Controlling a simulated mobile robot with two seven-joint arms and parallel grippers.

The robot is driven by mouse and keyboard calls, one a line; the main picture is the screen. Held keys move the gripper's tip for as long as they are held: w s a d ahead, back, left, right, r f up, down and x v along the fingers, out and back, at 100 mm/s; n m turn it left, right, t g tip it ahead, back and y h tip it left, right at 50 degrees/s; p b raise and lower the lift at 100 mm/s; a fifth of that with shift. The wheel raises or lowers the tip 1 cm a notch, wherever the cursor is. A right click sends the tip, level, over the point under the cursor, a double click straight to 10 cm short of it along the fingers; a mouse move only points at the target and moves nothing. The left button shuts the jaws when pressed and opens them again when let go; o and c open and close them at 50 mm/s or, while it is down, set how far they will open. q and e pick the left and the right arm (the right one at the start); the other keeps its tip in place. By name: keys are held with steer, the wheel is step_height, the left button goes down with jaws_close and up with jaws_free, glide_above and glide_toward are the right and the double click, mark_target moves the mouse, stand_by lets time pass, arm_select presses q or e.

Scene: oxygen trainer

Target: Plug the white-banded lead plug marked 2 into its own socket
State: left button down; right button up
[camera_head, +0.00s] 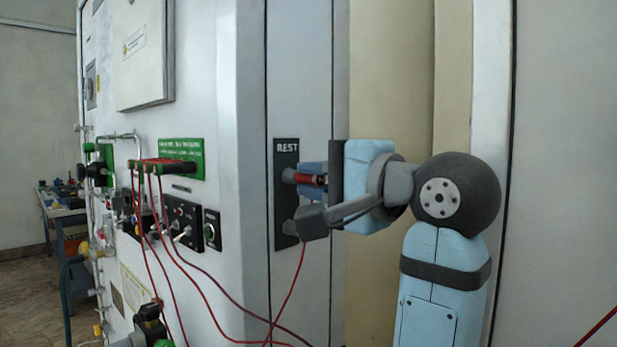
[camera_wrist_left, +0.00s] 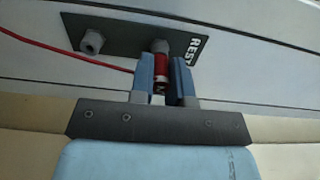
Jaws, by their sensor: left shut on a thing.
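A red lead plug (camera_head: 311,179) is at the upper grey holder of the dark REST plate (camera_head: 287,222) on the cabinet's side. It also shows in the left wrist view (camera_wrist_left: 160,68), between the blue fingers, its end against the holder. My left gripper (camera_head: 312,181) is shut on this plug. A small pale ring shows on the plug; no number 2 is legible. A red lead (camera_wrist_left: 85,55) runs off to the left in the wrist view. The green socket panel (camera_head: 183,154) is on the cabinet's front, with several plugs and red leads. My right gripper is out of view.
The second REST holder (camera_wrist_left: 92,41) is empty. Below the green panel are black switch boxes (camera_head: 183,222). Red leads (camera_head: 205,295) hang in loops across the cabinet front. A cluttered workbench (camera_head: 60,212) stands far left.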

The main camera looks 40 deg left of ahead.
mark_target(321, 181)
arm_select(q)
steer(key=shift+d, duration=0.15)
steer(key=shift+s+d+b, duration=0.2)
steer(key=shift+d+b, duration=0.6)
steer(key=shift+d, duration=1.6)
steer(key=shift+w+a+p, duration=0.15)
steer(key=shift+a+p, duration=0.2)
steer(key=shift+a, duration=0.65)
steer(key=shift+w+a+p, duration=0.1)
steer(key=shift+a+p, duration=0.2)
steer(key=shift+a, duration=0.9)
steer(key=shift+f, duration=0.15)
